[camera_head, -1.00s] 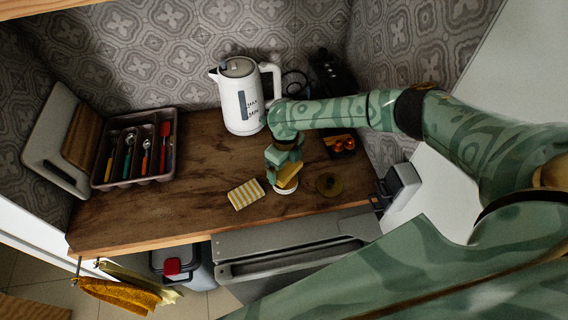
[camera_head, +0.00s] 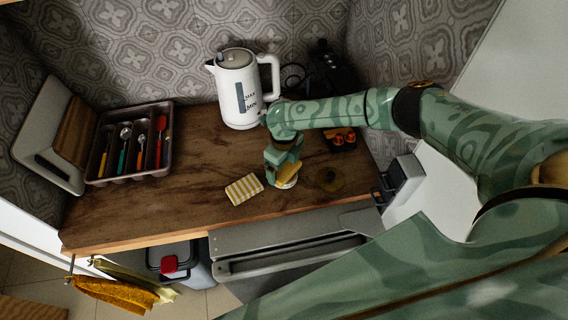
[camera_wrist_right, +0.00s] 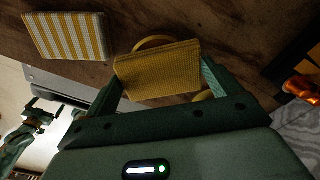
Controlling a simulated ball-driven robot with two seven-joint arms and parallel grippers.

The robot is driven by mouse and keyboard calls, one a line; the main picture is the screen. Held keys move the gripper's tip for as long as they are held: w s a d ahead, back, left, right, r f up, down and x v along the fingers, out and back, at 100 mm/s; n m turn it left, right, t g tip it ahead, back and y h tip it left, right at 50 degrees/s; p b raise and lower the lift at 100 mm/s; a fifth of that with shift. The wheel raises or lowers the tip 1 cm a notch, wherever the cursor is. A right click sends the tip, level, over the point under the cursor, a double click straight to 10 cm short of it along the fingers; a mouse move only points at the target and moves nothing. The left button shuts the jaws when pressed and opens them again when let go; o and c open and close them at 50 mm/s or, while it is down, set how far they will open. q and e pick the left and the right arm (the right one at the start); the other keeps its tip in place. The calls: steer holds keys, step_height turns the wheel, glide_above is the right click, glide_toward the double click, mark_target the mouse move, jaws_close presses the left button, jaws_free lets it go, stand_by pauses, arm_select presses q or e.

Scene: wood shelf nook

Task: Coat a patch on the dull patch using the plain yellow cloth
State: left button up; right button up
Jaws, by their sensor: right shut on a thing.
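The plain yellow cloth (camera_head: 286,173) is held in my right gripper (camera_head: 283,165), which is shut on it. In the right wrist view the folded cloth (camera_wrist_right: 158,70) sits between the fingers.
A yellow-and-white striped cloth (camera_head: 243,189) lies left of the dish. A white kettle (camera_head: 237,90), a cutlery tray (camera_head: 162,168) and a dark container (camera_head: 342,147) with orange-red things stand behind. The counter's front edge (camera_head: 150,240) is near; the wood at left is clear.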

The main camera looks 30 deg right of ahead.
mark_target(284, 167)
steer(key=shift+f+b, duration=0.35)
steer(key=shift+f, duration=0.1)
stand_by(1.1)
steer(key=shift+r, duration=0.1)
step_height(284, 167, up, 7)
steer(key=p, duration=0.6)
stand_by(0.7)
